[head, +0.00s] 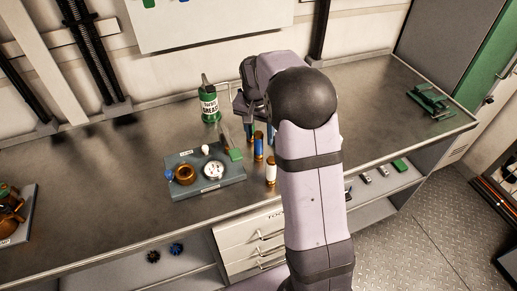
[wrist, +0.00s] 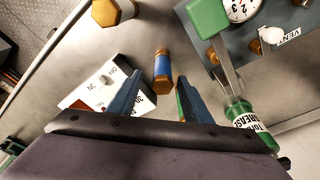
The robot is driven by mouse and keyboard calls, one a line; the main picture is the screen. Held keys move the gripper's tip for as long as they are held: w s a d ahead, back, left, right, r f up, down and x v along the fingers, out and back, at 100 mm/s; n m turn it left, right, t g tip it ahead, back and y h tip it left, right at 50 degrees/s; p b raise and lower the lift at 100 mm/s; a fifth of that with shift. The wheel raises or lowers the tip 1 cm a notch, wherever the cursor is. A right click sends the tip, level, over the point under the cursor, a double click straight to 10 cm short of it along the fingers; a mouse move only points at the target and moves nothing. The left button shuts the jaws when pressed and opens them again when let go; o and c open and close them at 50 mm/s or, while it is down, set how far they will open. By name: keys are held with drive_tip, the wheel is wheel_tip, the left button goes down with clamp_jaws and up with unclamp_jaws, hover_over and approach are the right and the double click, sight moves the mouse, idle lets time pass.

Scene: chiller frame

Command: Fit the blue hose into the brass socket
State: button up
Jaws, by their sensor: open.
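The blue hose (head: 258,146) is a short blue cylinder with brass-coloured ends. It appears to stand upright on the steel bench, right of the grey plate. In the wrist view the blue hose (wrist: 162,68) shows just beyond and between my fingertips. My gripper (wrist: 158,92) is open, a finger to each side of the hose's line, with nothing held. In the head view my gripper (head: 258,128) is partly hidden by my arm, just behind the hose.
The grey plate (head: 208,189) also bears a dial gauge (head: 213,170) and a white knob (head: 206,149). A green-handled lever (head: 235,154) rises at its right end. A grease bottle (head: 209,103) stands behind. The bench's left middle is clear.

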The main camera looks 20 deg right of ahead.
sight(259, 144)
drive_tip(key=shift+w+f+p, duration=0.2)
drive_tip(key=shift+f+p, duration=0.9)
drive_tip(key=shift+f, duration=1.3)
clamp_jaws()
